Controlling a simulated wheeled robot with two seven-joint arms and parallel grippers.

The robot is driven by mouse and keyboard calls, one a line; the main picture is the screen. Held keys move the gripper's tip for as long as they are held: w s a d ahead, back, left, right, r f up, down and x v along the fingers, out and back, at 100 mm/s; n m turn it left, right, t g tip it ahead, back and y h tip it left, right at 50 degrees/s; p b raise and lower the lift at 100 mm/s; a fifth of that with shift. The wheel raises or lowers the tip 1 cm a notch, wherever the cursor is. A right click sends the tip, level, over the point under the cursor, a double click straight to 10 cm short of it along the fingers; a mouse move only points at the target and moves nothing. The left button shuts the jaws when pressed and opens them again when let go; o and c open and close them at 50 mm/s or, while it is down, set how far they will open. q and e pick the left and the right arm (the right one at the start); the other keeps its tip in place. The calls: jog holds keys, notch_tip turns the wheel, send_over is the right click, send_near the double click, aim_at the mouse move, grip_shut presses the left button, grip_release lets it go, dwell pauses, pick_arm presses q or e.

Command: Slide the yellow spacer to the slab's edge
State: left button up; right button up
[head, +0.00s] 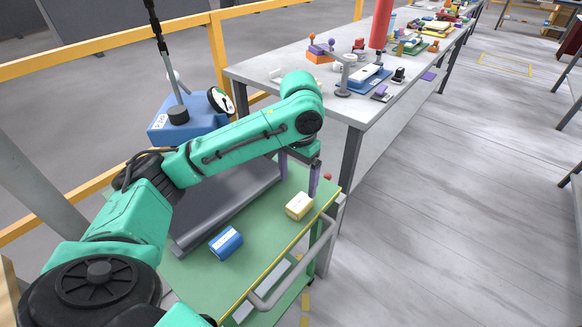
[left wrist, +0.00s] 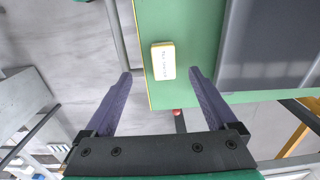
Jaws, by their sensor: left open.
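The yellow spacer (head: 299,206) is a small block with a pale, lettered top. It lies on the green cart top (head: 268,225) near its yellow-striped edge. In the left wrist view the spacer (left wrist: 163,61) appears between and just beyond the fingertips. My left gripper (head: 298,187) is open and empty, with purple fingers pointing down beside the spacer; I cannot tell whether they touch it. The dark grey slab (head: 222,203) lies on the cart, apart from the spacer, and shows at right in the left wrist view (left wrist: 265,45). My right gripper is not in view.
A blue block (head: 226,243) lies near the slab. A blue device with a gauge (head: 180,126) stands behind the slab. A grey handle rail (head: 295,272) runs along the cart's near side. A cluttered workbench (head: 300,80) is beyond. Green surface is clear between the two blocks.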

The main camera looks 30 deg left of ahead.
aim_at(295, 206)
pick_arm(q)
jog(key=f, duration=0.7)
jog(key=f+b, duration=0.1)
jog(key=f, duration=0.3)
jog(key=shift+a, duration=0.3)
grip_shut()
jog(key=shift+w+a+r+p, duration=0.1)
jog(key=shift+w+a+p, duration=0.1)
jog(key=shift+a+p, duration=0.6)
jog(key=shift+w+a+r+p, duration=0.15)
jog(key=shift+a+p, duration=0.2)
jog(key=shift+a, duration=0.85)
jog(key=shift+w+a+f+p, duration=0.15)
jog(key=shift+a+p, duration=0.45)
jog(key=shift+a, duration=0.95)
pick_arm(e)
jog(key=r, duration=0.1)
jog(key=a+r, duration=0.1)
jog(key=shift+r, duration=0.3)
pick_arm(q)
grip_release()
jog(key=shift+w, duration=0.1)
